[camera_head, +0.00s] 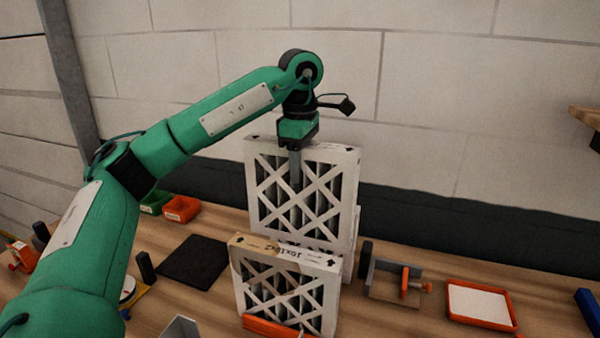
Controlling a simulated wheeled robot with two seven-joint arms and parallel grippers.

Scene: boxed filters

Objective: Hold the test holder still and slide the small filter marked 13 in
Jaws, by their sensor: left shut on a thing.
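My left gripper (296,160) reaches down from above and is shut on the top edge of a tall white-framed filter (262,200) with a criss-cross face; one finger shows in front of it. The filter stands upright. A smaller white-framed filter (290,262) stands in front of it and hides its lower part. Print on the smaller one's top edge is too small to read, and I cannot make out a 13. A grey fixture with an orange clamp (395,283) stands to the right; I cannot tell whether it is the test holder. My right gripper is out of view.
An orange piece (268,327) lies at the front filter's foot. A black mat (195,262), a green bin (155,203) and an orange bin (181,209) are left. An orange-rimmed tray (512,318) is right. A dark band runs along the wall behind.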

